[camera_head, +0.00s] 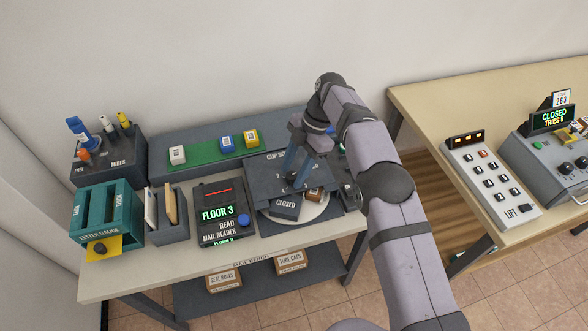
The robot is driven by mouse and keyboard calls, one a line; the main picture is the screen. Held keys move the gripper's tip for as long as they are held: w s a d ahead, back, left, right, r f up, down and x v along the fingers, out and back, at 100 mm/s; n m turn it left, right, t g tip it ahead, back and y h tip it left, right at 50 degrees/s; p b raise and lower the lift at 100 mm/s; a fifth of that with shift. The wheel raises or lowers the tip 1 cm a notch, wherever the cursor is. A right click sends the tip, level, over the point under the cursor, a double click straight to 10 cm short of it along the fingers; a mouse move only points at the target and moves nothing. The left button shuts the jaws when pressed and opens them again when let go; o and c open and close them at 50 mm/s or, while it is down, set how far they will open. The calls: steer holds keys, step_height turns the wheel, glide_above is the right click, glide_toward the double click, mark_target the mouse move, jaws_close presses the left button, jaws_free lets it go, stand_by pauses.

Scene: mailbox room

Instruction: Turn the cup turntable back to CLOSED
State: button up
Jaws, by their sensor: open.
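The cup turntable (318,211) is a pale disc partly under a dark cover (272,178) marked with "CUP" lettering. A dark block reading "CLOSED" (286,205) stands at its front. A brown item (315,194) shows just right of that block.
The mail reader (222,212) showing "FLOOR 3" stands left of the turntable. Further left are an envelope holder (166,228) and a teal letter gauge (106,217). A green strip with small blocks (205,152) lies behind. A second table (420,100) stands right, across a gap.

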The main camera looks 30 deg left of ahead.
steer(key=shift+r, duration=0.15)
steer(key=shift+w+d+r, duration=0.15)
steer(key=shift+w+r, duration=0.15)
steer(key=shift+r, duration=0.2)
steer(key=p+v, duration=0.1)
steer(key=v, duration=0.2)
steer(key=shift+r, duration=0.2)
steer(key=shift+d+r+p, duration=0.1)
steer(key=shift+r+p, duration=0.35)
steer(key=shift+p, duration=0.2)
steer(key=p+v, duration=0.1)
steer(key=p, duration=0.3)
steer(key=shift+w+d+r+p, duration=0.1)
steer(key=shift+w+r+p, duration=0.15)
steer(key=shift+p, duration=0.1)
